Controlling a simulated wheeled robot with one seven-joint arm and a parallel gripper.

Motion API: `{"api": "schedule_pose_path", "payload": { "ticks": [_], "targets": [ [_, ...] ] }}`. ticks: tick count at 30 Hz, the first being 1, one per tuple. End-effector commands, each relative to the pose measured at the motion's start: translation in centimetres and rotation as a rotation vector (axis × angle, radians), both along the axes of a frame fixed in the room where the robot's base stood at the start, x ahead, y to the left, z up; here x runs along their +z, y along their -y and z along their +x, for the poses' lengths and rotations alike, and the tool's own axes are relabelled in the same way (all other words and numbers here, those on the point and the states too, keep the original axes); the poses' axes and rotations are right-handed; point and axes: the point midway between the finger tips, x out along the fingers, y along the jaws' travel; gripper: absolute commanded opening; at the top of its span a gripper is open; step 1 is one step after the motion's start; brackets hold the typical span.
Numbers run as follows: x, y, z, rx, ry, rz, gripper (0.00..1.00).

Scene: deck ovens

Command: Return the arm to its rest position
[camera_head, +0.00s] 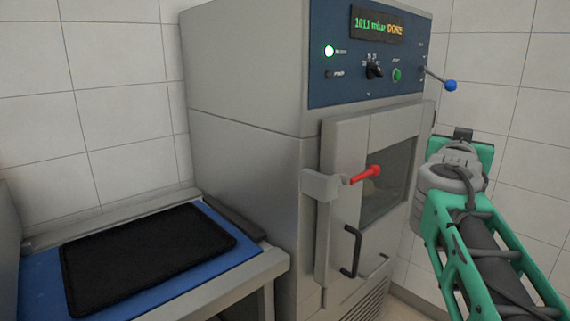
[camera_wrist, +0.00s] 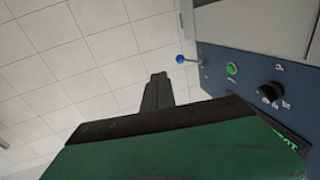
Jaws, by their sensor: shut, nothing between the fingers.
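My arm, green and grey, shows at the right of the head view, in front of the machine's right side. My gripper (camera_head: 463,134) is at its far end, mostly hidden behind the wrist. In the wrist view the dark fingers (camera_wrist: 158,90) are together and empty, with tiled wall behind them. The gripper is apart from the grey machine (camera_head: 245,75) and from its blue-knobbed lever (camera_head: 450,85). That lever also shows in the wrist view (camera_wrist: 181,60), to the right of the fingers.
The machine's door (camera_head: 345,150) has a red-handled latch (camera_head: 366,174) and a black pull handle (camera_head: 351,250). The blue panel (camera_head: 335,80) has a lit display reading "1011 mbar DONE". A black tray (camera_head: 145,255) lies on a blue-topped table (camera_head: 255,262) at left.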

Motion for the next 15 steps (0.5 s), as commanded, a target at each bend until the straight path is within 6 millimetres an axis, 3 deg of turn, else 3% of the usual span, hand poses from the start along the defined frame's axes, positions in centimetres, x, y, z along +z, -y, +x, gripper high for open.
{"api": "schedule_pose_path", "payload": {
  "ticks": [2, 5, 8, 11, 15],
  "targets": [
    [-1.4, -2.1, -0.1, 0.054, -0.097, 0.048, 0.00],
    [-5.0, -5.2, -0.7, 0.131, -0.246, 0.115, 0.00],
    [-9.4, -9.4, -2.8, 0.223, -0.436, 0.189, 0.00],
    [-14.4, -14.3, -7.1, 0.329, -0.675, 0.266, 0.00],
    [-20.4, -20.1, -15.6, 0.458, -1.002, 0.344, 0.00]
  ]
}}
